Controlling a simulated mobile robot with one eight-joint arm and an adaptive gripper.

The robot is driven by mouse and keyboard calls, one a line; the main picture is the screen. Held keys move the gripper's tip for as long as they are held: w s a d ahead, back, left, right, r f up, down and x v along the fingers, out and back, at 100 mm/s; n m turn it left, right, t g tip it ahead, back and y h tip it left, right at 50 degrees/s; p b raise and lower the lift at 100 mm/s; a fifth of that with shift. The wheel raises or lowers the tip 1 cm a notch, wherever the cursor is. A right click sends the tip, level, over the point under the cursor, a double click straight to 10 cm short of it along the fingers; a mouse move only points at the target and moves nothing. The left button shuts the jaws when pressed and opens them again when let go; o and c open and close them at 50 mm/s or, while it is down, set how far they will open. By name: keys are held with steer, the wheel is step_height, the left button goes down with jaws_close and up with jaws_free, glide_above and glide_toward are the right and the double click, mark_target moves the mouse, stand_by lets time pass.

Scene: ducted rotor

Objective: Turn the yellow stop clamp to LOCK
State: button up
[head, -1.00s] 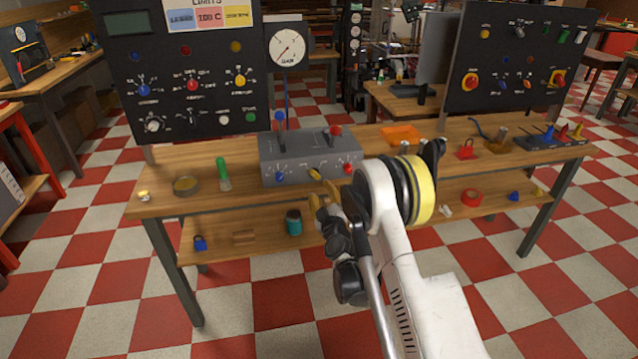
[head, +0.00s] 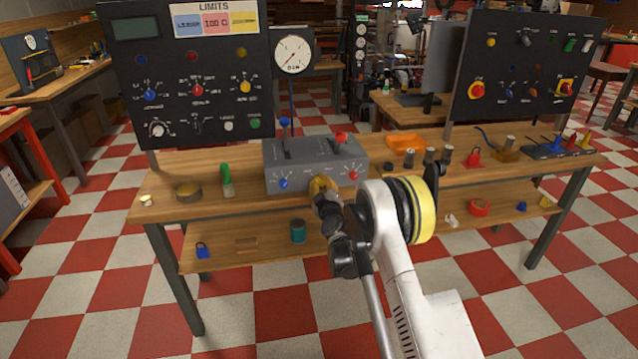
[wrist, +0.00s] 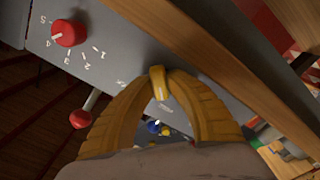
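The yellow stop clamp (wrist: 158,82) is on the front of the grey control box (head: 300,172), between a blue knob (head: 283,183) and a red knob (head: 353,175). A pale line marks it in the wrist view. My gripper (head: 322,184) is at the box front and hides most of the clamp in the head view. In the wrist view my gripper's yellow fingers (wrist: 160,92) converge on both sides of the clamp and appear to touch it. The small lettering beside the clamp is too faint to read.
A red-tipped lever (head: 341,138) and a blue-tipped lever (head: 284,122) rise from the box top. A wooden edge (wrist: 225,75) runs close beside the fingers in the wrist view. A green-handled tool (head: 226,178) and a tin (head: 188,190) stand left of the box.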

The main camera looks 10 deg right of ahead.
jaws_close()
steer(key=m, duration=0.4)
steer(key=shift+m, duration=0.3)
steer(key=m, duration=0.4)
steer(key=shift+d+m, duration=0.1)
steer(key=shift+m, duration=0.2)
steer(key=m, duration=0.4)
steer(key=shift+m, duration=0.3)
steer(key=shift+d+m, duration=0.1)
steer(key=shift+m, duration=2)
